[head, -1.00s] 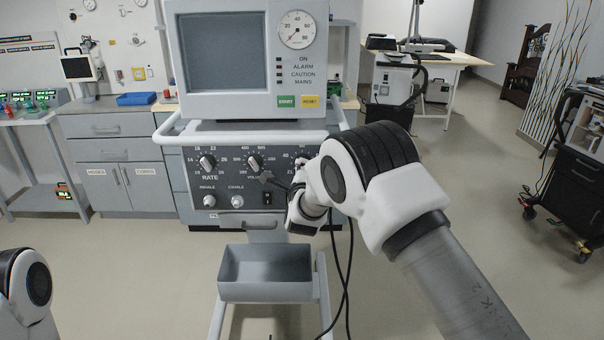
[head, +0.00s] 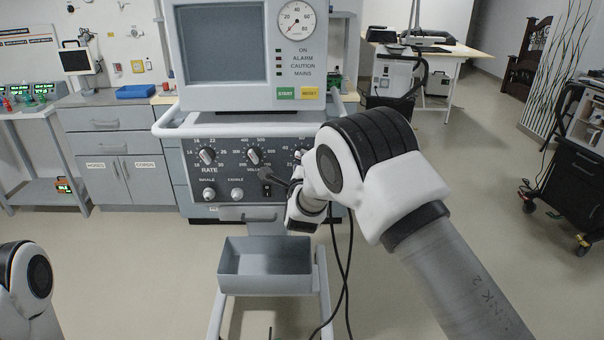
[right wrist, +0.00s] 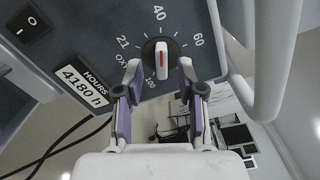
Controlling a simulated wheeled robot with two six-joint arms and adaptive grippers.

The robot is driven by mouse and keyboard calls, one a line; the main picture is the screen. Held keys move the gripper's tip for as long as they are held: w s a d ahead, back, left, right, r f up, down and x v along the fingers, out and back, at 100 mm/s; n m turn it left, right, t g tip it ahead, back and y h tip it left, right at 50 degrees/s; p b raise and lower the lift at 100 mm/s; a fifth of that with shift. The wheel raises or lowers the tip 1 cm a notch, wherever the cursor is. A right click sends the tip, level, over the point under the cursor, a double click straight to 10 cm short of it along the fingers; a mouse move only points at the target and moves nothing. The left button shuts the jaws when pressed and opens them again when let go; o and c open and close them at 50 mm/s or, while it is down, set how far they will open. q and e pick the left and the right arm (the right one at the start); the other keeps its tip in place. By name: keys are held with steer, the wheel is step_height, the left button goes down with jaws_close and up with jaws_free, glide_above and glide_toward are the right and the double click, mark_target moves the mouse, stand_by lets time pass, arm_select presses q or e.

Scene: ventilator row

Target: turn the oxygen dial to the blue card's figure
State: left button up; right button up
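The oxygen dial (right wrist: 162,52) is a dark round knob with a white grip bar and a red line. It sits among the figures 21, 40, 60 and 100, and its bar lies roughly in line with 40. My right gripper (right wrist: 160,70) is open, one fingertip on each side of the dial, with gaps visible beside the bar. In the head view the dial (head: 300,155) is partly hidden by my right arm. I can make out no blue card in either view. My left arm shows at the lower left, its gripper out of view.
The ventilator's white rail (head: 240,130) runs above the dial panel; it shows close to the right finger in the wrist view (right wrist: 268,60). A rocker switch (right wrist: 30,22) and hours counter (right wrist: 80,85) lie left of the dial. A grey tray (head: 265,285) and black cables (head: 340,270) are below.

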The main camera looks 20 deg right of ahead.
steer(key=v, duration=1)
steer(key=shift+s, duration=0.3)
steer(key=shift+r, duration=0.1)
